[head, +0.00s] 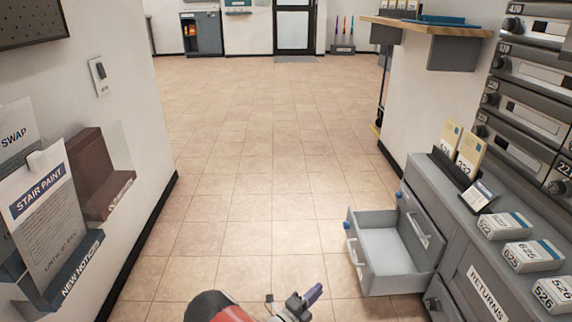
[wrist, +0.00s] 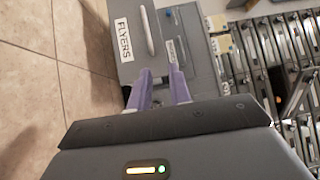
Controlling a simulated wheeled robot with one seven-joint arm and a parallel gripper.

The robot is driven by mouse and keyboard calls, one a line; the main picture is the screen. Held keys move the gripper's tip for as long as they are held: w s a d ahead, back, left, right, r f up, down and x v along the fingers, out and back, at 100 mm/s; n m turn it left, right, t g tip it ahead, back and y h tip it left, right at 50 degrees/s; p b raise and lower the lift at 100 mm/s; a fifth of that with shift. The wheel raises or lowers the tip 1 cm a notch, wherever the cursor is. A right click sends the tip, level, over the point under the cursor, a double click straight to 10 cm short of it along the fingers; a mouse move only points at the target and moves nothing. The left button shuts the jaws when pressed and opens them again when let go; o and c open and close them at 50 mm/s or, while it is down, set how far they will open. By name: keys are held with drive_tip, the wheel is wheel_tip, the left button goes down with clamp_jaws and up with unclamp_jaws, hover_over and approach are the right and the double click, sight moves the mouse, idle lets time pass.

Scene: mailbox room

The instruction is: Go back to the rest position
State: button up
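My gripper (head: 313,293) is low at the bottom of the head view, over the tiled floor and left of the grey cabinet. In the wrist view, the two purple fingers of my gripper (wrist: 160,75) stand apart with nothing between them, so it is open. A grey drawer (head: 395,252) stands pulled out from the cabinet in the head view, and its inside looks empty. In the wrist view, a drawer front with a FLYERS label (wrist: 127,38) and a light handle (wrist: 148,30) lies beyond my fingertips. My fingers appear apart from it.
The cabinet top (head: 450,190) holds several labelled boxes and card holders. A wall of mailboxes (head: 535,75) rises at right. The left wall carries a STAIR PAINT notice (head: 48,215) and a brown box (head: 98,172). The tiled floor (head: 255,130) ahead is clear to the far door (head: 294,25).

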drive_tip(key=s+d+r+m+g+y+p, duration=0.1)
drive_tip(key=s+d+r+m+g+p, duration=0.25)
drive_tip(key=r+m, duration=0.55)
drive_tip(key=s+d+r+m+g+y, duration=0.2)
drive_tip(key=s+d+r+m+g, duration=0.15)
drive_tip(key=r+m+g, duration=0.4)
drive_tip(key=s+d+r+m+g+y+p, duration=0.1)
drive_tip(key=s+d+r+m+g+p, duration=0.2)
drive_tip(key=r+m, duration=0.75)
drive_tip(key=s+a+r+m+t+y+p, duration=0.1)
drive_tip(key=s+r+m+t+y+p, duration=0.1)
drive_tip(key=s+r+m+y, duration=0.3)
drive_tip(key=s+a+r+m+t+y+p, duration=0.2)
drive_tip(key=s+r+m+t+y, duration=0.2)
drive_tip(key=s+r+m, duration=0.9)
wheel_tip(320, 180, up, 3)
drive_tip(key=shift+s+a+y, duration=0.25)
drive_tip(key=shift+s+y, duration=0.1)
drive_tip(key=shift+y, duration=0.05)
